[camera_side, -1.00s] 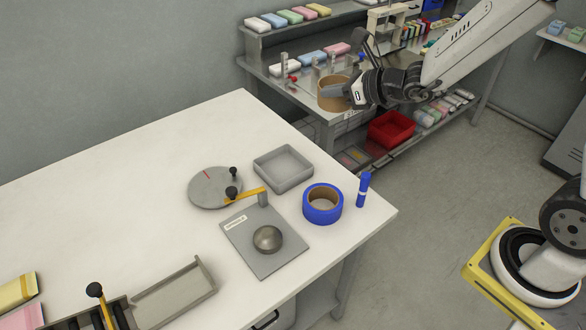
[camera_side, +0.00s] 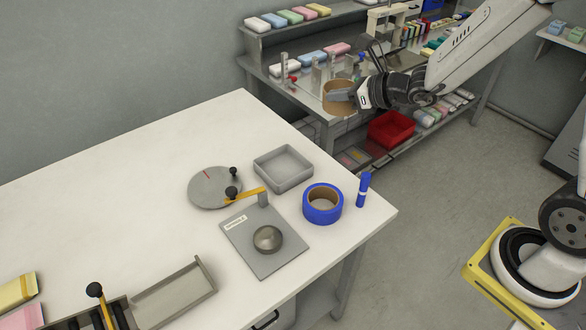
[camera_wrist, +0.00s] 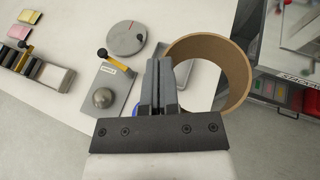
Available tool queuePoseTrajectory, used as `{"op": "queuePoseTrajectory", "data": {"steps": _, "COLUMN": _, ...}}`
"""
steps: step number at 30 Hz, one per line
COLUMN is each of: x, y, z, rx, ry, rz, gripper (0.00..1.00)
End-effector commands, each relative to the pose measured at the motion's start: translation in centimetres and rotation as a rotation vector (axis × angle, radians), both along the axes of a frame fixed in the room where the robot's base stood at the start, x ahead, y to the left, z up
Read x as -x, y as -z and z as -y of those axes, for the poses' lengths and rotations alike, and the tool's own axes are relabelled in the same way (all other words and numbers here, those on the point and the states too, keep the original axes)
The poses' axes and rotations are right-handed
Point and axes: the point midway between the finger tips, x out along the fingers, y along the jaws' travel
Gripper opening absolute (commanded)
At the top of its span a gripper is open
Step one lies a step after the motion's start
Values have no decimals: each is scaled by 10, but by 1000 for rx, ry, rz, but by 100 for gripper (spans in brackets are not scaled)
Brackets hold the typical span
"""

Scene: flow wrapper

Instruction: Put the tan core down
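The tan core (camera_side: 331,106) is a wide, hollow cardboard ring, held in the air near the front of the back bench in the side view. It also shows as a large open ring (camera_wrist: 238,75) right of the fingers in the wrist view. My gripper (camera_side: 345,97) is shut on the wall of the core, with one finger showing at the ring's opening. In the wrist view the fingers (camera_wrist: 159,85) are close together at the ring's left side. The exact grip on the wall is partly hidden.
The white table (camera_side: 130,160) holds a grey tray (camera_side: 262,168), a round grey disc (camera_side: 207,190), a plate with a metal dome (camera_side: 268,239), a blue tape roll (camera_side: 322,214) and a blue marker (camera_side: 362,190). A red bin (camera_side: 390,130) sits below the back bench.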

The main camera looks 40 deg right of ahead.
Motion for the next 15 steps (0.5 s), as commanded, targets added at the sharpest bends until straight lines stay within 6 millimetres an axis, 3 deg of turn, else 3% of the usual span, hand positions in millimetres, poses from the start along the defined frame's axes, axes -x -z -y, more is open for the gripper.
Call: {"op": "queuePoseTrajectory", "data": {"steps": 15, "x": 24, "y": 84, "z": -41, "rx": -23, "ry": -299, "rz": -12, "gripper": 0}}
